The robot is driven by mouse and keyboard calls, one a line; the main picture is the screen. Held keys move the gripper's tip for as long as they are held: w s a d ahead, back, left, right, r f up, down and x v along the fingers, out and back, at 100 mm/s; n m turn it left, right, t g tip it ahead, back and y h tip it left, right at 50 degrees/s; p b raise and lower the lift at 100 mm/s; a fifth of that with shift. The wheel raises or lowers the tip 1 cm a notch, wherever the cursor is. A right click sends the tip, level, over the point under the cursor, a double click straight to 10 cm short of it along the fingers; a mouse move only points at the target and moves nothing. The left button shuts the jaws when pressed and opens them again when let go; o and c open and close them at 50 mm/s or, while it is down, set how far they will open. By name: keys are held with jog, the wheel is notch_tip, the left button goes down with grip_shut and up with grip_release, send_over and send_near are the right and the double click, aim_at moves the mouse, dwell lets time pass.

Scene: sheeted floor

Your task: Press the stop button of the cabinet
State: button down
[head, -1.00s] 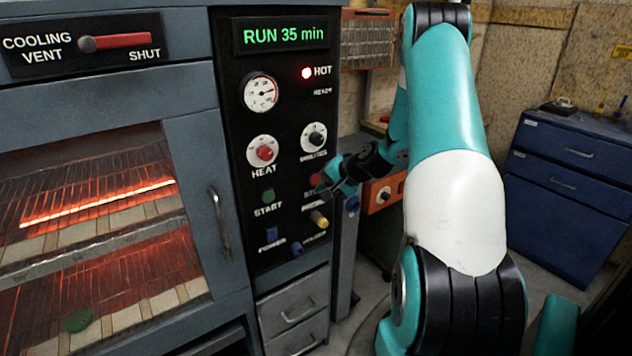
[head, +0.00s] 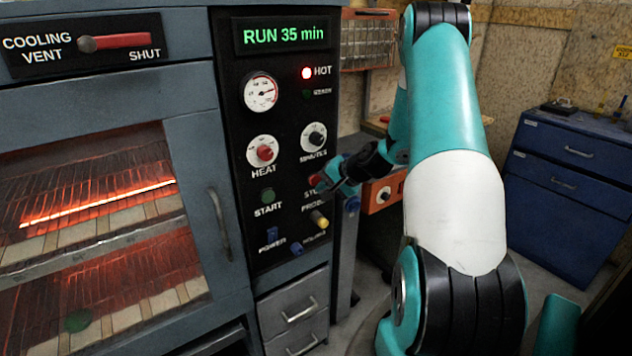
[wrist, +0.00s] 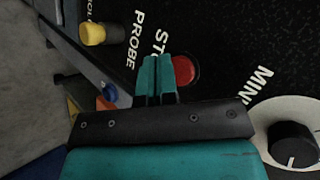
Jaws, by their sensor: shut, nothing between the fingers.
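The cabinet's black control panel (head: 285,110) stands at centre left in the head view, with its display reading RUN 35 min. The red stop button (wrist: 185,70) shows in the wrist view, partly hidden behind the right fingertip.
The yellow probe knob (wrist: 95,34) is left of the fingers in the wrist view. The minutes dial (wrist: 290,140) is at lower right. In the head view, the green start button (head: 267,196) sits left of my gripper. A blue drawer unit (head: 565,190) stands far right.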

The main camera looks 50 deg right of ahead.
jog(key=shift+w, duration=0.2)
jog(key=shift+w+d, duration=0.1)
jog(key=shift+w, duration=0.15)
jog(key=shift+w+d, duration=0.1)
jog(key=shift+w, duration=0.25)
dwell(0.6)
dwell(0.4)
jog(key=shift+s+a, duration=0.2)
jog(key=shift+s, duration=0.55)
jog(key=shift+s, duration=0.1)
jog(key=s, duration=0.2)
jog(key=s+a, duration=0.1)
jog(key=s, duration=0.1)
jog(key=shift+s+b, duration=0.3)
jog(key=shift+s, duration=0.05)
